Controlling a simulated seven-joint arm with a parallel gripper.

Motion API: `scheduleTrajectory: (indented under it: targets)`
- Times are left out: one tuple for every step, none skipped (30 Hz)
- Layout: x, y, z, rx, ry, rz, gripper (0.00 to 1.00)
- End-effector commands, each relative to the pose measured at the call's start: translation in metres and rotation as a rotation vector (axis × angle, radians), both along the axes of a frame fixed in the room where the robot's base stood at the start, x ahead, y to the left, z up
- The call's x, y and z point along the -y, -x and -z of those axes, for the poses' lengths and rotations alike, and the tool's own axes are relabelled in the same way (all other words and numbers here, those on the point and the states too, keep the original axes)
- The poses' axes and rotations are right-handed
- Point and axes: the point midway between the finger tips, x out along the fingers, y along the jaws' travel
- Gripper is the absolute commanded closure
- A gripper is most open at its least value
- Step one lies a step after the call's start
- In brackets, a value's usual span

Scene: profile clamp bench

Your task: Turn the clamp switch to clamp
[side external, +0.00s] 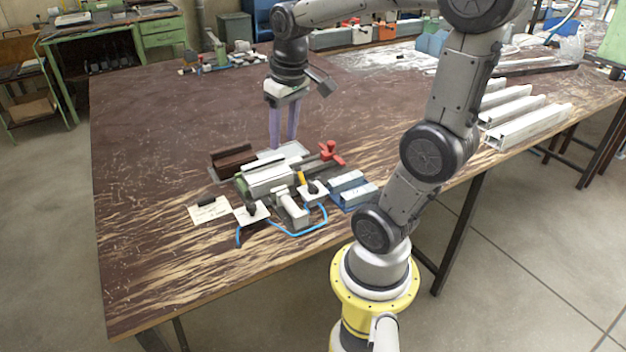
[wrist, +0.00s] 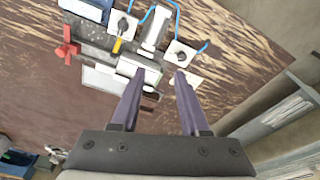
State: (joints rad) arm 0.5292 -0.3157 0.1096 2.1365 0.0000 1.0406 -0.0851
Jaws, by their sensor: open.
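Two white plates with black knobs sit by the clamp fixture, and I cannot tell from labels which is the clamp switch. One switch plate (side external: 252,213) is at the fixture's front left; it also shows in the wrist view (wrist: 180,54). The other switch plate (side external: 314,194) is at the front right, near a yellow handle (side external: 301,178); it shows in the wrist view too (wrist: 123,25). The clamp fixture (side external: 268,181) holds a pale profile. My gripper (side external: 283,143) is open and empty, pointing down behind the fixture, apart from both switches; its purple fingers (wrist: 158,75) show in the wrist view.
A red star handle (side external: 331,153) stands at the fixture's right end. Blue hoses (side external: 300,232) loop in front. The table's left side is clear.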

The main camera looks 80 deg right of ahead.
Motion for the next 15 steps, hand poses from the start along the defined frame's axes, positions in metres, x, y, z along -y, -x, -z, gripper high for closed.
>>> scheduleTrajectory:
  targets:
    - [0.022, 0.003, 0.009, -0.038, -0.023, 0.076, 0.55]
    - [0.033, 0.005, 0.013, -0.054, -0.034, 0.112, 0.55]
    - [0.046, 0.009, 0.018, -0.072, -0.050, 0.158, 0.55]
    - [0.055, 0.012, 0.022, -0.084, -0.060, 0.190, 0.55]
    - [0.062, 0.015, 0.026, -0.095, -0.070, 0.219, 0.55]
    - [0.071, 0.020, 0.031, -0.107, -0.082, 0.253, 0.55]
    - [0.076, 0.024, 0.034, -0.115, -0.090, 0.274, 0.55]
    - [0.080, 0.027, 0.037, -0.121, -0.097, 0.291, 0.55]
    - [0.083, 0.031, 0.040, -0.129, -0.105, 0.311, 0.55]
    - [0.085, 0.033, 0.042, -0.132, -0.109, 0.323, 0.55]
    - [0.087, 0.035, 0.042, -0.133, -0.111, 0.331, 0.55]
    - [0.088, 0.037, 0.043, -0.134, -0.112, 0.338, 0.55]
    - [0.089, 0.038, 0.044, -0.134, -0.113, 0.342, 0.55]
    - [0.089, 0.038, 0.045, -0.134, -0.113, 0.344, 0.55]
    - [0.089, 0.038, 0.048, -0.134, -0.113, 0.344, 0.55]
